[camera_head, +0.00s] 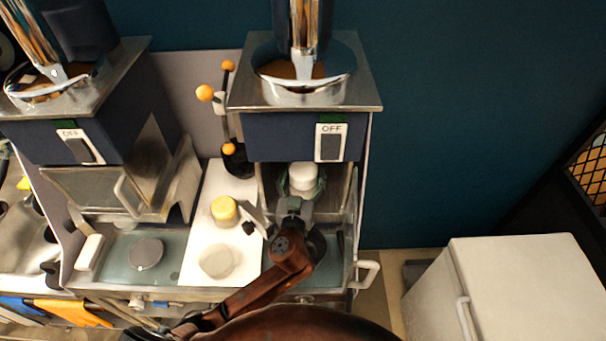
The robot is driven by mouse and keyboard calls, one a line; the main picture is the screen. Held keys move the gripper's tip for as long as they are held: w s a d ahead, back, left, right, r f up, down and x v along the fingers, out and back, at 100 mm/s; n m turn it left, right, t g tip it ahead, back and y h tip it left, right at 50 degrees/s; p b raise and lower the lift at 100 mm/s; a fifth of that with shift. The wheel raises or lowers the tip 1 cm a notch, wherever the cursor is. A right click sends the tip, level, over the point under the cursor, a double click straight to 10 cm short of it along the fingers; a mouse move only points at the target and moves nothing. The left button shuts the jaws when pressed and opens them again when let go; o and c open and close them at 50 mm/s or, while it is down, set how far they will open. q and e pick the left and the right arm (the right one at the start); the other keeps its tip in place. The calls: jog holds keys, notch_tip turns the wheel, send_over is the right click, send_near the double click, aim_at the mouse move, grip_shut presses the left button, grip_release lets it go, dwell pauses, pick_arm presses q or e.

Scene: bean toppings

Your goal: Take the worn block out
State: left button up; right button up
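My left gripper (302,192) reaches up from below into the opening under the right-hand machine. Its fingers are at the sides of a white round block (303,176) there. The view is too small to tell whether they are closed on it. A yellowish round block (224,209) stands on the white board (212,185) left of the gripper. I cannot tell from its look alone which block is the worn one. My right gripper is not in view.
The right-hand machine (270,135) has an OFF switch (331,142). A similar machine (95,145) stands at the left. A white cabinet (510,285) stands at the right.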

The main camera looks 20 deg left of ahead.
pick_arm(q)
jog(key=shift+r, duration=0.1)
jog(key=c, duration=1.1)
